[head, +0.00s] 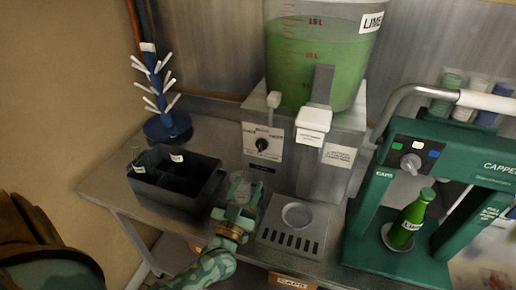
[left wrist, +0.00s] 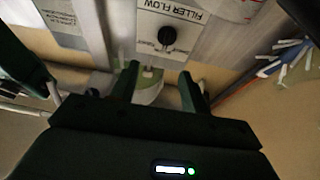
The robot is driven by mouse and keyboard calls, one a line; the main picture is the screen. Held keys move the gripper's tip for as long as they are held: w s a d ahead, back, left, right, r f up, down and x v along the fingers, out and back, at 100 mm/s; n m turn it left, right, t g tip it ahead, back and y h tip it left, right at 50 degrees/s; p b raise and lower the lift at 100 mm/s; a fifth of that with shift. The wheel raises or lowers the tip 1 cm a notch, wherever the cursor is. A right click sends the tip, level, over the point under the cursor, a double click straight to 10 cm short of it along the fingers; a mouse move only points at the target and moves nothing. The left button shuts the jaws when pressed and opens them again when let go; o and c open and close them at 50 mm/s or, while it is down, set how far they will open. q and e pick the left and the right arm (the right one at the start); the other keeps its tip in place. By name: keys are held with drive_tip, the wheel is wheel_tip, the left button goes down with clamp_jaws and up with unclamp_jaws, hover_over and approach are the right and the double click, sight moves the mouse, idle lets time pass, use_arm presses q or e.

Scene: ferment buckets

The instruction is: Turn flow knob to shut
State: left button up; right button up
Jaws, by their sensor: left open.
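The flow knob (head: 262,144) is a small black knob on a white panel on the front of the grey filler, below the tank of green liquid. In the left wrist view the knob (left wrist: 167,38) shows beside an upside-down "FILLER FLOW" label (left wrist: 171,12); I cannot tell which setting it points to. My left gripper (head: 241,197) is below the knob, near the counter's front, and apart from it. In the left wrist view its two dark fingers (left wrist: 160,84) are spread, with the knob beyond them. My right gripper is not in view.
A black divided crate (head: 150,190) stands left of my left gripper. A blue bottle rack (head: 166,118) is behind it. The filler's white tap handle (head: 314,119) juts out right of the knob, above a drip tray (head: 276,236). A green capper (head: 395,265) holds a green bottle (head: 408,226).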

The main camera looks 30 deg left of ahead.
sight(259, 145)
use_arm(q)
drive_tip(key=shift+n, duration=0.3)
drive_tip(key=x, duration=0.8)
drive_tip(key=a+x, duration=0.1)
drive_tip(key=x, duration=0.3)
drive_tip(key=shift+s+r, duration=0.1)
drive_tip(key=shift+r, duration=0.1)
drive_tip(key=c, duration=0.9)
